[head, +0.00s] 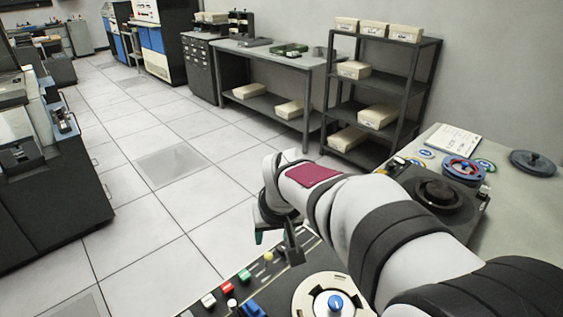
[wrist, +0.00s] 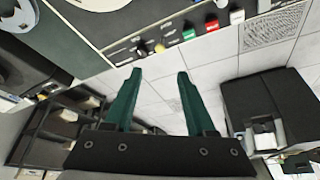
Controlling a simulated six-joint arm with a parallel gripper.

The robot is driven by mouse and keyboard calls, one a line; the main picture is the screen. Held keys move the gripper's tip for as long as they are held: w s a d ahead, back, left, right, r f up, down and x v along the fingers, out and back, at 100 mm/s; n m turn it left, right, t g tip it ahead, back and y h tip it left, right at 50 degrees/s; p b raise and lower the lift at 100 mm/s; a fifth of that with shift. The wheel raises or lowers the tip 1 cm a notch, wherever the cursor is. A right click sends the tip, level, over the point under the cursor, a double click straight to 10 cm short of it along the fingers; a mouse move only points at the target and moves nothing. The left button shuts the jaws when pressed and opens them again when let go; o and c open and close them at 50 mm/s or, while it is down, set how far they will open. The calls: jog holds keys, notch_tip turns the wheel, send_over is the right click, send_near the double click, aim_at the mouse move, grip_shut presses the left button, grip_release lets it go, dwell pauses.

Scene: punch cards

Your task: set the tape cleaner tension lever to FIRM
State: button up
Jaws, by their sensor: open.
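The tape cleaner panel (head: 212,284) is a dark strip at the bottom of the head view, and it also shows upside down at the top of the wrist view (wrist: 122,50). A small yellow-tan knob (head: 268,256), possibly the lever's tip, stands at the panel's far end; it also shows in the wrist view (wrist: 160,48). I cannot read any FIRM marking. My gripper (head: 276,248) is open above the panel near this knob. In the wrist view its two green fingers (wrist: 155,72) are apart, with nothing between them; the knob appears just beyond their tips.
Green (head: 245,275), red (head: 227,288) and white (head: 209,300) buttons line the panel. A tape reel (head: 308,296) with a blue hub lies right of them. A side table with reels (head: 533,163) stands at right. The floor beyond is clear.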

aim_at(268, 255)
jog(key=x, duration=1.4)
jog(key=shift+w+f, duration=0.1)
jog(key=shift+f, duration=0.25)
grip_shut()
jog(key=shift+a, duration=0.1)
